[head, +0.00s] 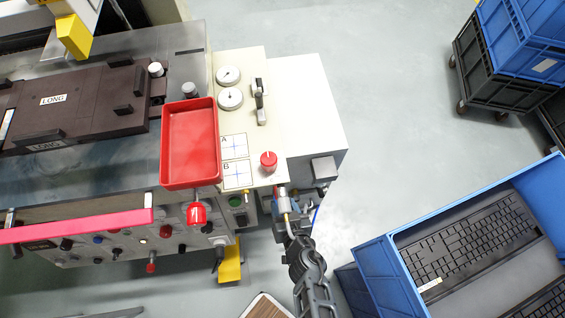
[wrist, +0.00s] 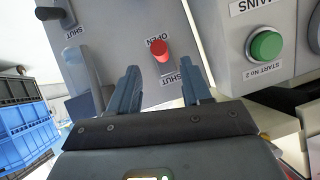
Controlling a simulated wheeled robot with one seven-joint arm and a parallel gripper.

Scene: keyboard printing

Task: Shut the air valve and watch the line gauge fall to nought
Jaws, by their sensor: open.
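A red valve handle (wrist: 158,50) shows between the labels OPEN and SHUT on a grey panel in the wrist view. My gripper (wrist: 161,72) is open and empty, its two fingers on either side of the handle in the picture; I cannot tell whether they touch it. In the head view my gripper (head: 284,200) is at the machine's front right corner, its fingers partly hidden. Two round dial gauges (head: 229,75) (head: 230,98) sit on the cream panel; their readings are too small to tell.
A red knob (head: 268,160) and a grey lever (head: 260,105) stand on the cream panel. A red tray (head: 190,125) is left of them. A green START No 2 button (wrist: 267,45) is right of my fingers. A blue crate (head: 372,262) with keyboards is at right.

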